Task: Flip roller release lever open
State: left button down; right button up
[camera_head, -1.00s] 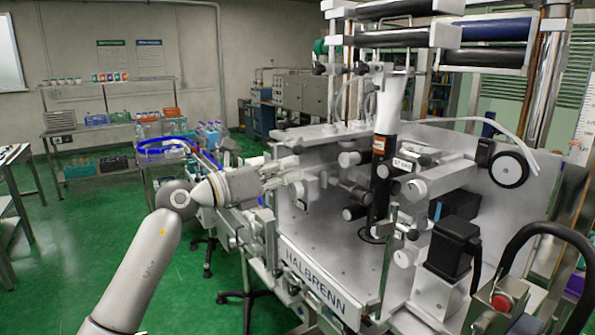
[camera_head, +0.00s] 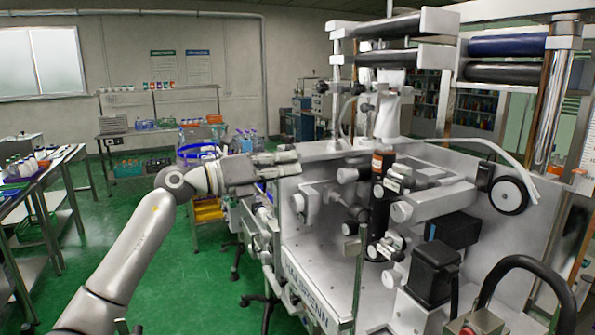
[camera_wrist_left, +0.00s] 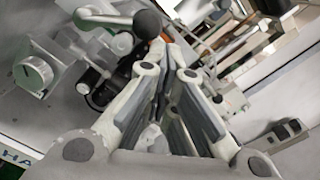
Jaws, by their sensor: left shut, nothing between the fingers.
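The machine's grey front panel (camera_head: 325,240) carries rollers, knobs and a dark upright cylinder (camera_head: 380,205). My left gripper (camera_head: 298,158) is at the panel's upper left edge, pointing right, apart from the dark cylinder. In the left wrist view, the gripper's fingers (camera_wrist_left: 168,72) are shut and empty. A lever with a dark ball knob (camera_wrist_left: 147,23) shows just beyond the fingertips there; I cannot tell whether they touch. I cannot tell for sure that this is the roller release lever. My right gripper is not in view.
A silver round knob (camera_wrist_left: 33,73) is left in the wrist view. In the head view, a black motor box (camera_head: 432,272) and a black wheel (camera_head: 509,195) stick out at right. Large rollers (camera_head: 507,46) sit above.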

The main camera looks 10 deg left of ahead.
pick_arm(q)
jog(key=shift+w+a+r+p, duration=0.25)
jog(key=shift+a+r, duration=0.1)
jog(key=shift+r, duration=0.4)
jog(key=shift+w+a+r+p, duration=0.25)
jog(key=shift+a+r, duration=0.1)
jog(key=shift+r, duration=0.4)
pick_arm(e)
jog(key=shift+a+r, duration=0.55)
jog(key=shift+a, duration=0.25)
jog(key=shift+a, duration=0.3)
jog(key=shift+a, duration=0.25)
